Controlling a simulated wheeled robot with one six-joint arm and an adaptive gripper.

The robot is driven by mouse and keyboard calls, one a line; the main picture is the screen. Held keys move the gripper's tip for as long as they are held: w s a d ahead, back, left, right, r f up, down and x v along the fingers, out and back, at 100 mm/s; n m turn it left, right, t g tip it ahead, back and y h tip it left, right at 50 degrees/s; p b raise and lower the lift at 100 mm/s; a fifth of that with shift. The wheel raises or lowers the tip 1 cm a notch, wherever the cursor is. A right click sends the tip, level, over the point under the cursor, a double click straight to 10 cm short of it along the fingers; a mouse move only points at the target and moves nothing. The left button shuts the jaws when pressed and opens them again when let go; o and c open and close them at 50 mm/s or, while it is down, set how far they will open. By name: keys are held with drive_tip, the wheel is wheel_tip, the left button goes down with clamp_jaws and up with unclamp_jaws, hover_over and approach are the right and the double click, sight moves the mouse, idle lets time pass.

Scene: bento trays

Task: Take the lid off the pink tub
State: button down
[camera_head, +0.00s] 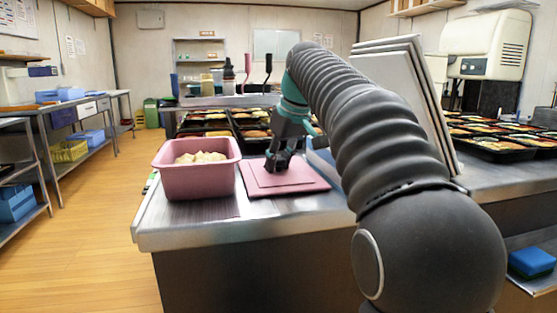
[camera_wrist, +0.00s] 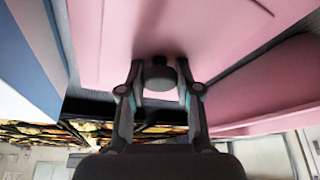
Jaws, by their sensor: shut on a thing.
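The pink tub (camera_head: 200,181) stands open at the left of the counter, with pale lumpy food (camera_head: 201,157) inside. Its pink lid (camera_head: 297,184) lies flat on the counter, to the right of the tub and apart from it. My gripper (camera_head: 277,165) is above the lid, shut on its dark knob. In the wrist view, both fingertips (camera_wrist: 159,82) are at the sides of the knob (camera_wrist: 159,72), with the pink lid (camera_wrist: 200,28) beyond. The tub's pink wall (camera_wrist: 265,82) shows at the right there. I cannot tell if the lid presses fully on the counter.
Black bento trays (camera_head: 205,124) with food fill the back of the counter (camera_head: 215,212). A blue thing (camera_head: 322,163) lies close to the lid's right, partly behind my arm. Large pale panels (camera_head: 395,65) lean behind my arm. Bare counter shows in front of the tub and lid.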

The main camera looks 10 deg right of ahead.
drive_tip(key=c, duration=0.7)
unclamp_jaws()
